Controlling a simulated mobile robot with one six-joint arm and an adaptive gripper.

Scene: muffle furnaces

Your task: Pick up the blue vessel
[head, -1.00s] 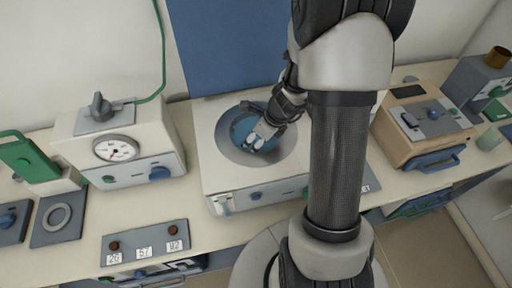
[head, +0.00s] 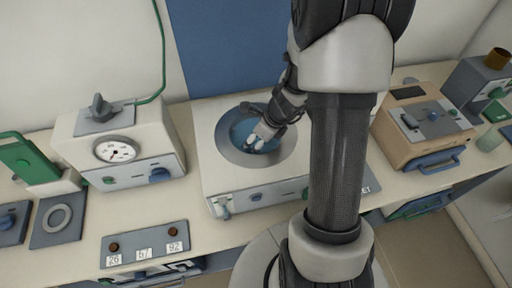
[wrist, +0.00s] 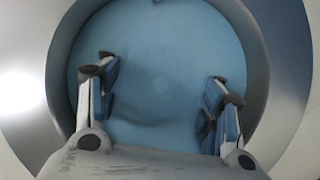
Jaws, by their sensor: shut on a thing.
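My gripper (head: 257,144) reaches down into the round opening of a white benchtop unit (head: 208,140). The wrist view shows its two fingers (wrist: 162,105) spread apart, with blue inner pads. Between them is a pale blue rounded form, the blue vessel (wrist: 155,112), with the fingers on either side. Its outline blends into the blue round interior (wrist: 160,30) behind it, so its edges are hard to make out. In the head view my gripper and wrist hide most of the vessel.
A grey ring (wrist: 258,60) surrounds the opening closely. Left of the unit stands a white box with a dial (head: 118,150). A tan box (head: 425,125) with a blue handle stands at right. A grey panel with labels (head: 145,243) lies at front left.

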